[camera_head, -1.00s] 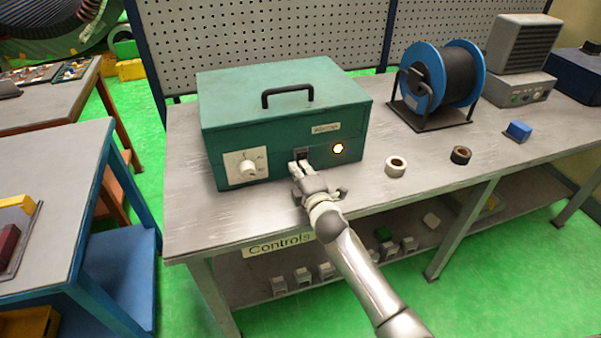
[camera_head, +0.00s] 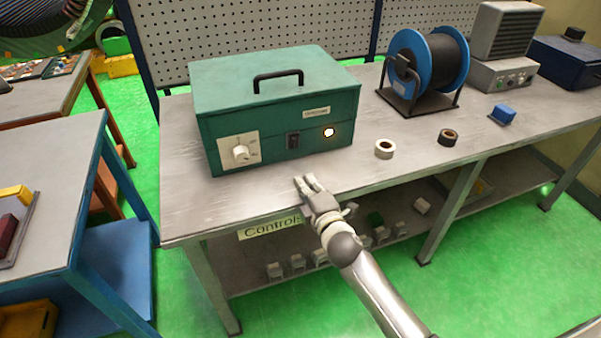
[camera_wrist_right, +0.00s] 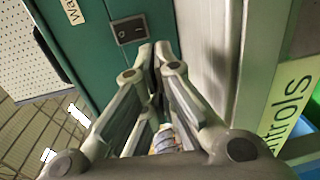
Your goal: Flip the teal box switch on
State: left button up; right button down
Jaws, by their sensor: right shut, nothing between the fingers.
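The teal box (camera_head: 275,95) stands on the grey workbench, with a black handle on top. Its dark rocker switch (camera_head: 293,140) is on the front face, between a white dial (camera_head: 240,152) and a lit round lamp (camera_head: 329,132). The switch also shows in the right wrist view (camera_wrist_right: 130,29), just beyond the fingertips. My right gripper (camera_head: 306,182) is shut and empty, in front of the box near the bench's front edge, apart from the switch. It also shows in the right wrist view (camera_wrist_right: 154,52). My left gripper is out of view.
A blue cable spool (camera_head: 428,70) stands right of the box. A white tape roll (camera_head: 384,149), a dark tape roll (camera_head: 448,137) and a small blue block (camera_head: 502,114) lie on the workbench (camera_head: 350,172). A pegboard (camera_head: 240,35) rises behind.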

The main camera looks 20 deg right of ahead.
jog(key=shift+s+f, duration=0.1)
jog(key=shift+s, duration=0.75)
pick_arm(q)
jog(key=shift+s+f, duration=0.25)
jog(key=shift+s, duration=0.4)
pick_arm(e)
jog(key=shift+s, duration=0.6)
jog(key=shift+f, duration=0.15)
